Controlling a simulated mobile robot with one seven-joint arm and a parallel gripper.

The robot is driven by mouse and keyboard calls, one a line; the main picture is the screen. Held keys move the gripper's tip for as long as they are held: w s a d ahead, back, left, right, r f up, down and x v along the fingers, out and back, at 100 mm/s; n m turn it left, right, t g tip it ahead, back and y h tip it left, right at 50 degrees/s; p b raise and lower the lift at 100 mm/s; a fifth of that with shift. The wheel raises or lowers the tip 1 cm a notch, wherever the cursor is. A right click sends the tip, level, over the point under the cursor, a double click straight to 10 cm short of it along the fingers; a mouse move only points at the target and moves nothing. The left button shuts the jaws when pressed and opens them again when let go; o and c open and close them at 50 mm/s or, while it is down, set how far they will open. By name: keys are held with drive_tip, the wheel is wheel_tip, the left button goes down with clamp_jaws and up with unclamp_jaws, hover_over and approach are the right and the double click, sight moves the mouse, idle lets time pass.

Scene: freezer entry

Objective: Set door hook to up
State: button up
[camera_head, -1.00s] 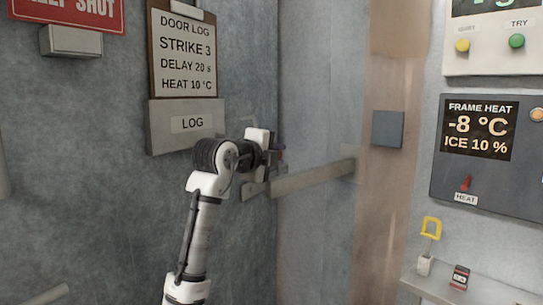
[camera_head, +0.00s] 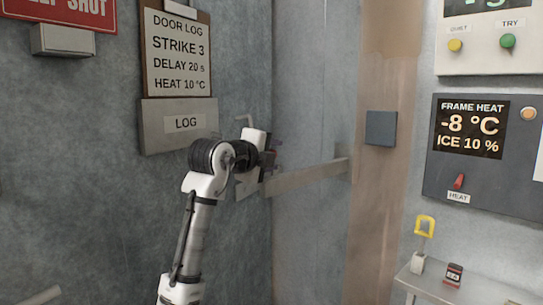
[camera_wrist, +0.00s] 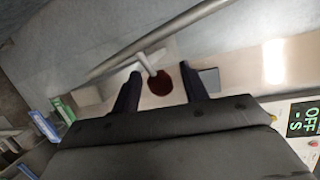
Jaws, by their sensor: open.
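My gripper (camera_head: 272,160) is at the grey door near the wall corner, at the left end of a flat metal bar (camera_head: 308,176) that runs across to the right. In the wrist view my gripper (camera_wrist: 160,70) is open, with two dark fingers apart. A dark red round knob (camera_wrist: 160,84) and the end of a short pale stem (camera_wrist: 147,62) lie between the fingers. I cannot tell whether either finger touches them. A long grey rod (camera_wrist: 165,35) runs diagonally just beyond the fingertips. My gripper hides much of the hook area in the head view, so the hook's position is unclear.
A LOG box (camera_head: 180,124) and door log board (camera_head: 180,50) are on the wall to the left. A grey square plate (camera_head: 381,128) is right of the bar. A frame heat panel (camera_head: 485,155) and a shelf (camera_head: 470,285) with a yellow-looped item (camera_head: 424,228) are at the right.

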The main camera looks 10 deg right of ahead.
drive_tip(key=b+v, duration=0.3)
drive_tip(key=v, duration=1.1)
drive_tip(key=shift+b, duration=0.3)
drive_tip(key=shift+d, duration=0.1)
